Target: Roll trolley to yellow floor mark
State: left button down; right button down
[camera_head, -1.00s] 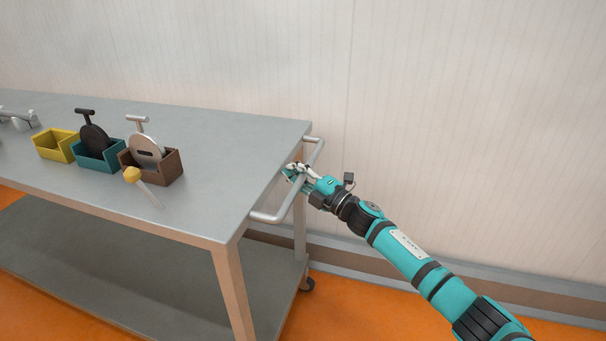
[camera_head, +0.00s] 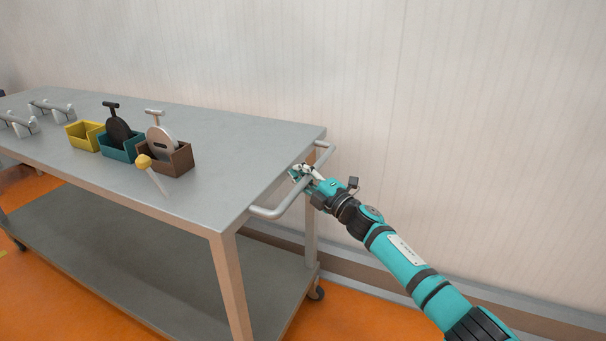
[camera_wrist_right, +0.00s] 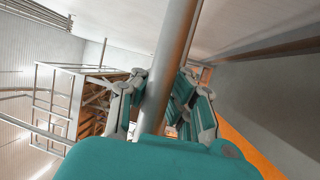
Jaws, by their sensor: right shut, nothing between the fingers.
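The grey metal trolley (camera_head: 230,190) stands on the orange floor, with its tubular push handle (camera_head: 270,212) at the right end. My right gripper (camera_head: 300,175) is at this handle, its fingers shut. In the right wrist view the handle bar (camera_wrist_right: 168,70) runs between the finger linkages of the gripper (camera_wrist_right: 165,105); I cannot tell whether they touch it. A small yellow patch (camera_head: 3,254) shows on the floor at the left edge of the head view, possibly the floor mark. My left gripper is not in view.
On the trolley top are a yellow bin (camera_head: 84,137), a teal bin (camera_head: 121,147), a brown bin (camera_head: 178,160), a yellow-headed tool (camera_head: 150,170) and grey fixtures (camera_head: 52,110). A pale wall (camera_head: 480,120) runs close behind the trolley.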

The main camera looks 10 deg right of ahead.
jog(key=c, duration=2.1)
grip_release()
jog(key=shift+f, duration=0.3)
jog(key=o, duration=0.7)
jog(key=shift+w, duration=0.1)
jog(key=shift+o, duration=1)
jog(key=shift+r, duration=0.15)
jog(key=v, duration=1.2)
